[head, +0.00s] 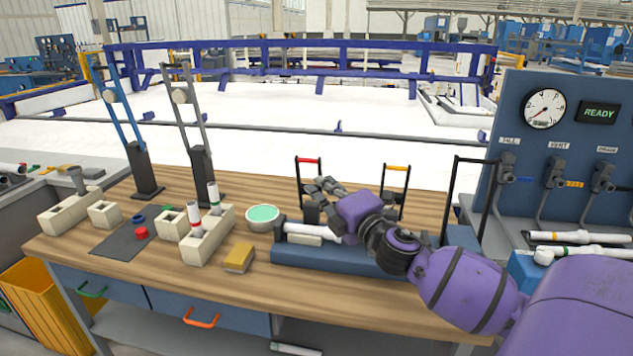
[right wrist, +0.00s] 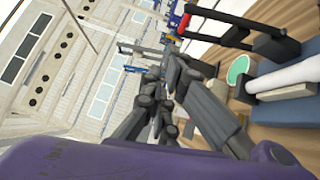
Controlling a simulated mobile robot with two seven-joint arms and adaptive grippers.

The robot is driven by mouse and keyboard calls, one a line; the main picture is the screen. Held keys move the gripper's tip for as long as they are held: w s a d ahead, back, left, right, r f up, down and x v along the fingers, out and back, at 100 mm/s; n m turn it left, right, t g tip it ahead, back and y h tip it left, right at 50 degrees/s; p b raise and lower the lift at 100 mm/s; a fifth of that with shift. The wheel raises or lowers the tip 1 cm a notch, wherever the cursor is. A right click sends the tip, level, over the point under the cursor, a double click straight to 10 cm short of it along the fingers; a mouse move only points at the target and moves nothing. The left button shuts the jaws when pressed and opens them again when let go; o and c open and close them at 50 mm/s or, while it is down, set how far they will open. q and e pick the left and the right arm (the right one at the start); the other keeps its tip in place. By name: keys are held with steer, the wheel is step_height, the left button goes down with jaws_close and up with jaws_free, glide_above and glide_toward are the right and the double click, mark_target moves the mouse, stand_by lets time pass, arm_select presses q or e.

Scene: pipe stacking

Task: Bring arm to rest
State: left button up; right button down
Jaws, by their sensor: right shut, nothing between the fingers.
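My right arm reaches in from the right with purple links. My right gripper (head: 322,187) is shut and empty, held above the blue tray on the wooden table. In the right wrist view its dark fingers (right wrist: 168,75) are closed together, tilted, with nothing between them. A white pipe (head: 318,233) lies in the blue tray (head: 345,262), partly hidden by my arm; it also shows in the right wrist view (right wrist: 285,78). My left gripper is not in view.
Cream block holders (head: 208,249) hold upright white pipes with red and green bands. A green-topped bowl (head: 263,217), a yellow sponge (head: 239,258), a red-handled frame (head: 309,162) and an orange-handled frame (head: 396,168) are nearby. A gauge panel (head: 560,140) stands at right.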

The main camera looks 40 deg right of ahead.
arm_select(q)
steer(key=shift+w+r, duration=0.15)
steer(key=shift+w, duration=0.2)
